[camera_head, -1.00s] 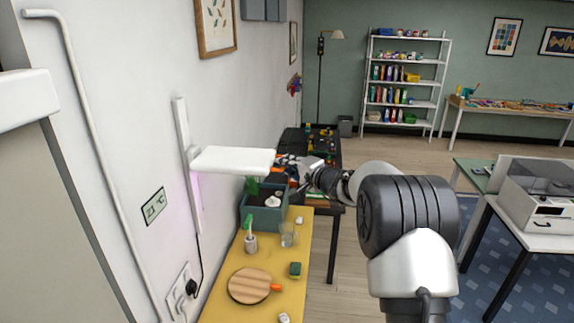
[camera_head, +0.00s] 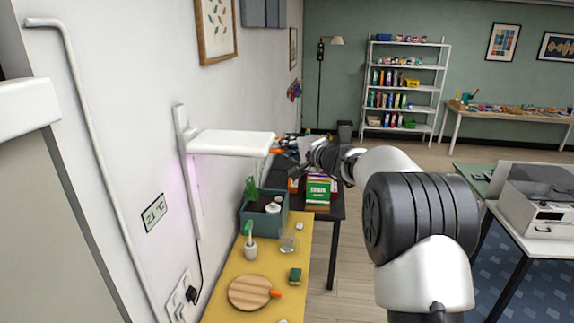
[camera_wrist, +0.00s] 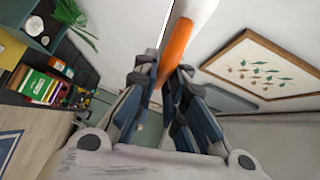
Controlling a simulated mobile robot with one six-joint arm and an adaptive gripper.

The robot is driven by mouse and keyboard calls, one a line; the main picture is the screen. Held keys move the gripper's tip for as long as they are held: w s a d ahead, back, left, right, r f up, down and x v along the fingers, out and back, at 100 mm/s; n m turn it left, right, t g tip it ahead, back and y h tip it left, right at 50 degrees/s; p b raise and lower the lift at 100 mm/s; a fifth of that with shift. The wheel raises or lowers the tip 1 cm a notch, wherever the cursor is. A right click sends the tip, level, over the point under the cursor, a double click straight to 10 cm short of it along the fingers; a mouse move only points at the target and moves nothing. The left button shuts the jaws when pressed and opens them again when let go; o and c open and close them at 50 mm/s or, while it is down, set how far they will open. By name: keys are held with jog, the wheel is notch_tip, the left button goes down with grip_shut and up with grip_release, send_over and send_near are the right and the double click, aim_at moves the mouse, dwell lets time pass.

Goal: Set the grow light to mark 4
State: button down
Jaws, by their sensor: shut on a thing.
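The grow light (camera_head: 230,142) is a white flat panel on a white vertical rail (camera_head: 190,190) on the left wall, with a pinkish glow beneath it. The panel sits near the upper part of the rail. My gripper (camera_head: 285,149) is at the panel's right front end. In the wrist view, my gripper (camera_wrist: 167,85) is shut on the orange handle (camera_wrist: 176,45) of the light's white arm. I cannot read any marks on the rail.
Below the light, a yellow table holds a teal planter box (camera_head: 263,219), a cup (camera_head: 250,249), a glass (camera_head: 288,243), a round wooden board (camera_head: 249,292) and a sponge (camera_head: 295,275). A picture frame (camera_head: 217,28) hangs above. A dark table (camera_head: 334,207) stands behind.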

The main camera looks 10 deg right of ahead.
notch_tip(320, 180, up, 5)
jog(key=shift+f+p, duration=0.2)
jog(key=shift+p, duration=0.2)
jog(key=c, duration=1.7)
grip_release()
jog(key=shift+o, duration=0.2)
jog(key=shift+f, duration=0.15)
jog(key=v, duration=1.2)
